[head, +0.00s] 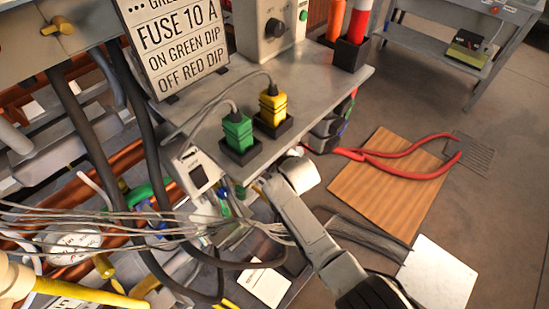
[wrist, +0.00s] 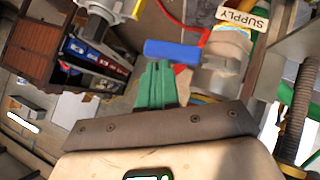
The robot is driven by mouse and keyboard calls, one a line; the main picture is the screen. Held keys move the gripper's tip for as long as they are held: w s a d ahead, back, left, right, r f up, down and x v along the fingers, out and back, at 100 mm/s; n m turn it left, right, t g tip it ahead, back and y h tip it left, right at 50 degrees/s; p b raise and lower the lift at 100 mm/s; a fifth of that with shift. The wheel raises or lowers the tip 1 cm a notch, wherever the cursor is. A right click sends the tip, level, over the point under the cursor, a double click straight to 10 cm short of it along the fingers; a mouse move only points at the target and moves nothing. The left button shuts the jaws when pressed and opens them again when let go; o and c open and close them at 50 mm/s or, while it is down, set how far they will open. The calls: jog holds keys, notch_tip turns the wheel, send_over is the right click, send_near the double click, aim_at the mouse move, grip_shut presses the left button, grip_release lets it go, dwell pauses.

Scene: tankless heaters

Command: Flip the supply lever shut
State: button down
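The supply lever (wrist: 173,50) is a blue handle in the wrist view. It lies roughly level in the picture, left of a pale metal valve body (wrist: 222,62). A tag reading SUPPLY (wrist: 243,15) sits above that body. My gripper (wrist: 156,66) shows as green ridged fingers close together, in front of a brown plate. Nothing shows held between them. The fingertips are just below the blue handle in the picture; I cannot tell if they touch it. In the head view the shelf and cables hide my gripper, and I cannot make out the lever.
Grey cables (head: 120,218) cross the head view at left. A metal shelf (head: 318,88) carries a green plug (head: 238,130), a yellow plug (head: 272,105) and a sign (head: 180,42). Red-handled pliers (head: 400,160) lie over a wooden board (head: 385,190). A corrugated hose (wrist: 298,100) stands right in the wrist view.

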jog(key=shift+w+d+f+b, duration=0.25)
jog(key=shift+w+f+b, duration=0.1)
jog(key=shift+f+b, duration=0.35)
jog(key=shift+d+f, duration=0.1)
jog(key=shift+d, duration=0.05)
